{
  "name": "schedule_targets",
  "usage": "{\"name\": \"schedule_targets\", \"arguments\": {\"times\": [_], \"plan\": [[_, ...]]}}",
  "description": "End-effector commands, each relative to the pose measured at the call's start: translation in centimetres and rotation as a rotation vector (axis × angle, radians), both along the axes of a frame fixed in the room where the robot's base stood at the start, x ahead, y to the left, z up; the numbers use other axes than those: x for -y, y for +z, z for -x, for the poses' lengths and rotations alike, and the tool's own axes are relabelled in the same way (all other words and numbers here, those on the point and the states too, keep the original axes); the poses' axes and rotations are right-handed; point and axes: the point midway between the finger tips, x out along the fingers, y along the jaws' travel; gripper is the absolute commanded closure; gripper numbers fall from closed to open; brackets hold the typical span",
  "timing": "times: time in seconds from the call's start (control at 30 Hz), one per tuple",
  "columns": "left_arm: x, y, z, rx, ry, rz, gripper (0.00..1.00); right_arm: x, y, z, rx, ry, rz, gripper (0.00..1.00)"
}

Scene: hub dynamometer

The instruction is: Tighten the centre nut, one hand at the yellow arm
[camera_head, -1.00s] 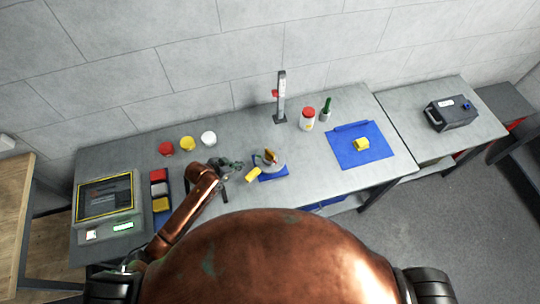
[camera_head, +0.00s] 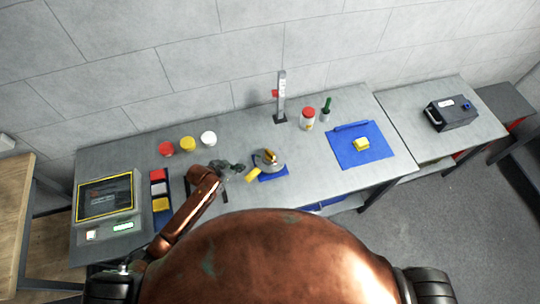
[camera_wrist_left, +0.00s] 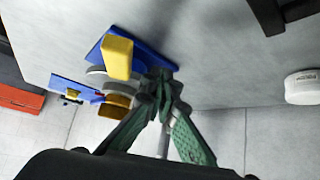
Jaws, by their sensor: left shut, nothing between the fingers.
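The hub fixture stands on a blue base plate (camera_head: 273,173) at the middle of the bench. It has a grey round body and a brass-coloured centre part (camera_head: 270,156), probably where the nut is; the nut itself is too small to make out. The yellow arm (camera_head: 253,174) sticks out toward the front left. It also shows in the left wrist view (camera_wrist_left: 117,57). My left gripper (camera_wrist_left: 158,82), with green fingers, is shut and empty, beside the fixture. In the head view (camera_head: 239,169) it is just left of the yellow arm. My right gripper is out of view.
Red, yellow and white round containers (camera_head: 188,143) stand behind my left arm. A screen unit (camera_head: 105,200) and coloured bins (camera_head: 160,190) are at left. A grey post (camera_head: 281,97), red-lidded jar (camera_head: 307,119) and blue mat (camera_head: 375,150) lie to the right.

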Motion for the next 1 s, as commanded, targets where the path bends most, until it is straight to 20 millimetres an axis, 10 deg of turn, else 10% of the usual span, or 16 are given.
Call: {"name": "schedule_targets", "arguments": {"times": [1.0], "plan": [[0.0, -3.9, 0.0, -0.001, -0.001, 0.0, 1.0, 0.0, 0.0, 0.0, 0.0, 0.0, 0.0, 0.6]]}}
